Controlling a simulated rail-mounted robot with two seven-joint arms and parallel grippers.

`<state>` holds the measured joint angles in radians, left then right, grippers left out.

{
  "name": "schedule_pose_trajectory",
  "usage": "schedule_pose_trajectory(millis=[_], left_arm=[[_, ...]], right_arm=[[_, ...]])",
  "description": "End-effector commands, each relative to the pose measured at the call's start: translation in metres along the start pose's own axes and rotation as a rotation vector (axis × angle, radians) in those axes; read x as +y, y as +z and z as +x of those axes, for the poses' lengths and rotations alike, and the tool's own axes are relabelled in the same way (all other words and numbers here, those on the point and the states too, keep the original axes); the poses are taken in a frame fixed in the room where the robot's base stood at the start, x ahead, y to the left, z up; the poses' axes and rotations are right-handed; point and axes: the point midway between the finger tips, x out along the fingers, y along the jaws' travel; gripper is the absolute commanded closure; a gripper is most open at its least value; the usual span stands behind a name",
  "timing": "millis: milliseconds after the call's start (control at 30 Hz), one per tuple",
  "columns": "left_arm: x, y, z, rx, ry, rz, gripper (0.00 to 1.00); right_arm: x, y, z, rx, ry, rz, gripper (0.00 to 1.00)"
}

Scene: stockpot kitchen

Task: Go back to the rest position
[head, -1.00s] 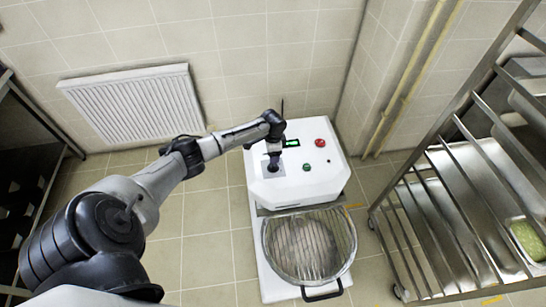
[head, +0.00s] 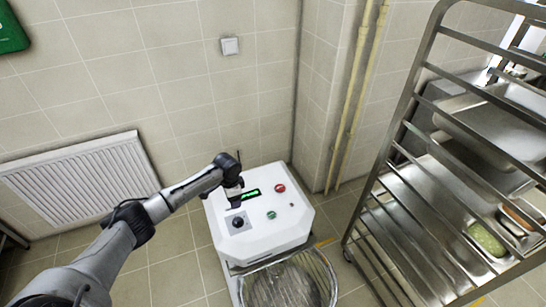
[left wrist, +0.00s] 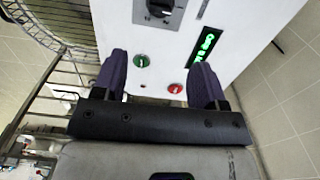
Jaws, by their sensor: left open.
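My left gripper (head: 234,203) hovers over the control panel of the white machine (head: 262,243), close to its black knob (head: 238,222). In the left wrist view its two dark fingers (left wrist: 163,82) are apart with nothing between them. Beyond them that view shows the panel with the knob (left wrist: 160,10), a green button (left wrist: 141,61), a red button (left wrist: 175,88) and a lit green display (left wrist: 203,46). My right gripper is in neither view.
A steel rack (head: 405,135) with trays stands at the right. A radiator (head: 85,183) is on the wall at the left. A wire-guarded bowl (head: 290,283) sits at the machine's front. Yellow pipes (head: 350,100) run up the wall. Floor is clear left of the machine.

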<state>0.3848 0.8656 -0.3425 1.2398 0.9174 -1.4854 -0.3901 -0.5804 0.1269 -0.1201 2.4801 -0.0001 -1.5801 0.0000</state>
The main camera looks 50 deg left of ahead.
Motion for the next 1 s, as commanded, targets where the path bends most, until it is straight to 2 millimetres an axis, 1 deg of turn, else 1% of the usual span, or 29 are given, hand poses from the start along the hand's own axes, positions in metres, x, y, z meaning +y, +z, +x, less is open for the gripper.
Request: schedule_pose_trajectory(millis=[267, 400, 467, 567, 667, 700, 767, 800, 867, 900, 967, 1000], left_arm=[[0.0, 0.0, 0.0, 0.0, 0.0, -0.005, 0.34], [0.0, 0.001, 0.0, -0.006, 0.0, -0.071, 0.34], [-0.006, 0.005, 0.0, -0.028, -0.037, -0.117, 0.34], [-0.007, -0.004, -0.016, -0.025, -0.145, -0.127, 0.34], [-0.002, -0.022, -0.044, 0.022, -0.263, -0.105, 0.34], [0.002, -0.03, -0.056, 0.05, -0.31, -0.093, 0.34], [0.015, -0.046, -0.076, 0.107, -0.373, -0.073, 0.34], [0.027, -0.059, -0.091, 0.155, -0.411, -0.058, 0.34], [0.051, -0.075, -0.109, 0.233, -0.462, -0.032, 0.34], [0.072, -0.083, -0.118, 0.286, -0.487, -0.016, 0.34], [0.107, -0.09, -0.128, 0.366, -0.513, 0.006, 0.34], [0.132, -0.09, -0.133, 0.418, -0.52, 0.018, 0.34]], right_arm=[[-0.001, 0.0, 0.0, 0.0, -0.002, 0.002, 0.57], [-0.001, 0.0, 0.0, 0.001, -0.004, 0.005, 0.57], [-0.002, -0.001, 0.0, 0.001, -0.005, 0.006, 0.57], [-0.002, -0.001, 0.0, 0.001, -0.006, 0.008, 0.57], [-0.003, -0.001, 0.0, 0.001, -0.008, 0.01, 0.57], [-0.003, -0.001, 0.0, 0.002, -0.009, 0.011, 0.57], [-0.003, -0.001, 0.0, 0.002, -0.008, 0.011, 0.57], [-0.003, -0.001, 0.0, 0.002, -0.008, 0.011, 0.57], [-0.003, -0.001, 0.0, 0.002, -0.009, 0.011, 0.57], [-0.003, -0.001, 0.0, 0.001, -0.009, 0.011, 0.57], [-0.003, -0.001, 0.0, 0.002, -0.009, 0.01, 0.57], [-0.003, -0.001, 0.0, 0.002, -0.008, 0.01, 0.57]])
